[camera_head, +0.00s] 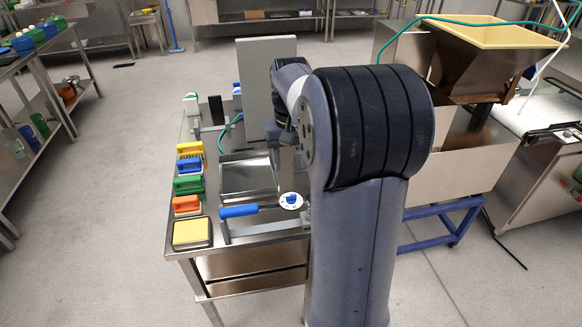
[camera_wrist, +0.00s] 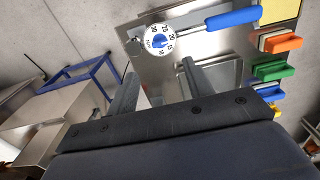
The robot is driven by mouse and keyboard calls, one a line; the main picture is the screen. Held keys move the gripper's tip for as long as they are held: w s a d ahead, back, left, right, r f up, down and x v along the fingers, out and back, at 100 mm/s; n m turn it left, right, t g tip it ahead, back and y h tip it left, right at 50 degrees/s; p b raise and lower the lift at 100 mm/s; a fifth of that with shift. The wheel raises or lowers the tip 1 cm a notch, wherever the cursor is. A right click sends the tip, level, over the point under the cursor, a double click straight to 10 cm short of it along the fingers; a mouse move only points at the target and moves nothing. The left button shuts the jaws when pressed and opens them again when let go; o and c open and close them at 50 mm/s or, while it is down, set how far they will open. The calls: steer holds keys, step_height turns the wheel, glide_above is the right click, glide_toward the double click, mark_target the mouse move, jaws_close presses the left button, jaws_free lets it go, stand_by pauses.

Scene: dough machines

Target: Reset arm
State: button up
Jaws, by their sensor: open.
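My arm stands in front of the steel table (camera_head: 260,245) in the head view and hides part of it. My gripper shows in the wrist view (camera_wrist: 158,92), its two fingers apart with nothing between them. A white dial with a blue knob (camera_wrist: 160,41) lies beyond the fingertips there; it also shows in the head view (camera_head: 291,200). A lever with a blue handle (camera_wrist: 233,19) extends to the right of the dial. In the head view the blue handle (camera_head: 239,211) lies at the table's near side. My gripper is mostly hidden behind my arm in that view.
Brushes with yellow, blue, green and orange handles (camera_head: 188,185) line the table's left side. A yellow pad (camera_head: 192,233) lies at the near corner. A steel tray (camera_head: 232,193) lies mid-table. A hopper machine (camera_head: 440,150) stands right.

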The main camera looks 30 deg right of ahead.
mark_target(291, 196)
steer(key=shift+f, duration=0.1)
stand_by(0.4)
step_height(291, 196, down, 11)
steer(key=shift+r, duration=0.15)
steer(key=shift+m, duration=0.9)
